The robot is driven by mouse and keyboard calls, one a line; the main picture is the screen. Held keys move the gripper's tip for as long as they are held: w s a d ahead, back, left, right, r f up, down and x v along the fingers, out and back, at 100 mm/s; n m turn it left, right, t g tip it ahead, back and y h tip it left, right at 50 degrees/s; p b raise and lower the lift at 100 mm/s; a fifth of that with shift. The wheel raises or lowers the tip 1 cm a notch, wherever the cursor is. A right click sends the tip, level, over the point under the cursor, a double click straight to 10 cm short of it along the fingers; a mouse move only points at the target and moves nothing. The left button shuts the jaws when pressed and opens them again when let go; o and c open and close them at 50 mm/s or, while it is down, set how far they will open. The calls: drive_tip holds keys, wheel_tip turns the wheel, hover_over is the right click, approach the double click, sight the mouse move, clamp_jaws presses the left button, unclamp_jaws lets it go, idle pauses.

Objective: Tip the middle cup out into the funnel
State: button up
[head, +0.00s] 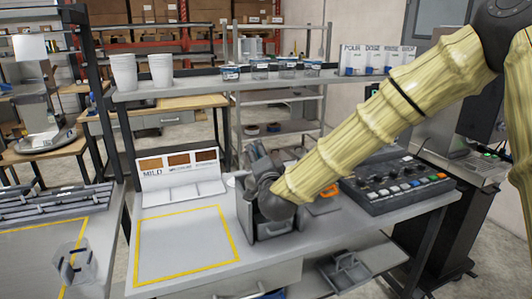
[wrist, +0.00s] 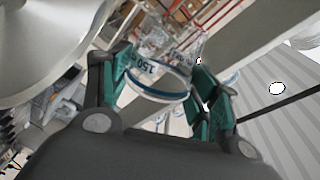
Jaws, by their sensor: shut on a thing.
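My gripper (wrist: 160,92) is shut on a clear cup (wrist: 160,82) with a blue-and-white band and the marking 150, seen in the wrist view. The marking looks turned over and the cup is tilted in that picture. A large, shiny, curved metal surface (wrist: 50,40) fills the upper left there; it looks like the funnel, close beside the cup. In the head view my gripper (head: 258,170) is over a grey box-like stand (head: 272,229) on the bench; my arm hides the cup and most of the funnel. I cannot tell whether anything is left in the cup.
A panel marked MILD (head: 180,178) and a yellow-outlined area (head: 185,248) lie left of the stand. A button console (head: 395,180) is to the right. The shelf (head: 190,86) above holds white cup stacks (head: 124,73) and small blue-marked containers (head: 231,73).

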drive_tip(key=shift+s+a+r+n+p, duration=0.15)
drive_tip(key=shift+a+r+n+p, duration=0.3)
drive_tip(key=shift+n, duration=0.35)
drive_tip(key=shift+a+n+p, duration=0.2)
drive_tip(key=shift+n+p, duration=0.5)
drive_tip(key=shift+p, duration=0.05)
drive_tip(key=shift+a+r+n+p, duration=0.15)
drive_tip(key=shift+n+p, duration=0.45)
drive_tip(key=shift+n, duration=0.1)
drive_tip(key=n+p, duration=0.1)
drive_tip(key=a+n+p, duration=0.1)
drive_tip(key=shift+r+n, duration=0.2)
drive_tip(key=shift+n, duration=0.1)
drive_tip(key=n, duration=0.3)
drive_tip(key=r+n, duration=0.1)
drive_tip(key=n, duration=0.1)
drive_tip(key=shift+s+a+n+p, duration=0.15)
drive_tip(key=shift+a+n+p, duration=0.15)
drive_tip(key=shift+a, duration=0.1)
